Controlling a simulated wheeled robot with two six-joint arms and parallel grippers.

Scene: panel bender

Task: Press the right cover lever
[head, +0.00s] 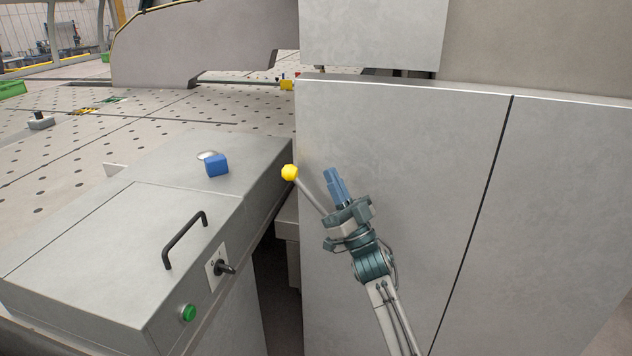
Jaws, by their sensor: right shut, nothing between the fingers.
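A lever with a yellow ball knob (290,172) and a grey rod shows in the middle of the head view, in front of the grey cover panel (420,170). Its rod slants down to the right from the knob, and its lower end is hidden behind my right gripper (334,175). The gripper's blue fingers are shut and empty, pointing up just right of the knob, with a visible gap between fingertips and knob. Whether the gripper touches the rod I cannot tell. My left gripper is not in view.
A grey cabinet at the left (90,255) carries a black handle (184,240), a black rotary switch (224,267), a green button (188,312) and a blue block (216,166). A dark gap separates it from the panel. A perforated table (60,150) lies behind.

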